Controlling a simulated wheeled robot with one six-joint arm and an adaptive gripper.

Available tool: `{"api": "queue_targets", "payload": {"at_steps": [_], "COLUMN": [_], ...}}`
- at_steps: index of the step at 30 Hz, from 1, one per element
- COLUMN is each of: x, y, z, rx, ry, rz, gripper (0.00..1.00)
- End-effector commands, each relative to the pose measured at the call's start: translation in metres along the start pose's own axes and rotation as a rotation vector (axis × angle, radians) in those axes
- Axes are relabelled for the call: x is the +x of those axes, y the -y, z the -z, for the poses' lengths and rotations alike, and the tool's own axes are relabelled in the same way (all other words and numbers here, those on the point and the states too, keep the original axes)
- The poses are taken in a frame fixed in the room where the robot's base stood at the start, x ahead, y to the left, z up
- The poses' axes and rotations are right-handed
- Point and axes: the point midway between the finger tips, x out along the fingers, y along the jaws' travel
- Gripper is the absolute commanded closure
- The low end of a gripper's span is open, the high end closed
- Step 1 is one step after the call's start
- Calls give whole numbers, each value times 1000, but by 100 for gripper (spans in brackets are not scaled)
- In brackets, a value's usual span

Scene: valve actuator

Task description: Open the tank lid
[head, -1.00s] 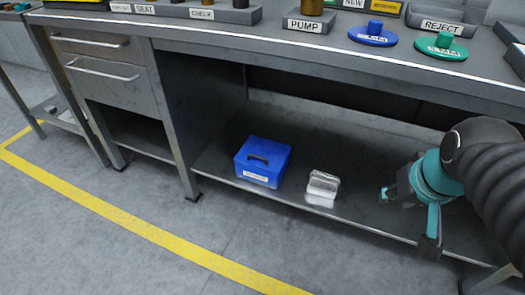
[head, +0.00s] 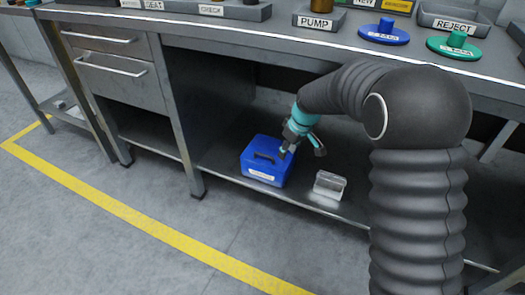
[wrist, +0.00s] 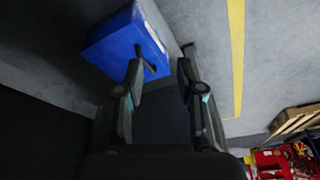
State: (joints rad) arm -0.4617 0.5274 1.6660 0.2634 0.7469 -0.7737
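A blue tank (head: 277,174) with a white label on its front stands on the lower shelf under the bench. Its lid is on, with a black handle (head: 264,158) on top. My gripper (head: 302,151) is over the right part of the tank, just right of the handle. In the wrist view the tank (wrist: 105,45) lies at the upper left, and my gripper (wrist: 160,70) is open with nothing between its fingers. The handle shows near the left fingertip; whether they touch I cannot tell.
A small clear container (head: 329,185) stands on the shelf (head: 215,167) to the right of the tank. The bench top (head: 230,33) is above, carrying labelled trays and a blue and a green knobbed disc. A drawer unit (head: 115,70) is at the left.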

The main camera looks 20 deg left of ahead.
Motion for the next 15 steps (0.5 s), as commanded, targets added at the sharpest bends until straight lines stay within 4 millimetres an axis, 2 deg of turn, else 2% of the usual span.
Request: {"api": "queue_targets", "payload": {"at_steps": [1,3,6,10,15], "x": [13,22,29,35,42], "y": [-5,-11,-18,-23,-25], "z": [21,44,68,86,93], "rx": [-91,-206,-333,-432,-475], "ry": [-29,-67,-106,-136,-147], "rz": [-4,-17,-37,-58,-66], "gripper": [63,63,63,63,63]}}
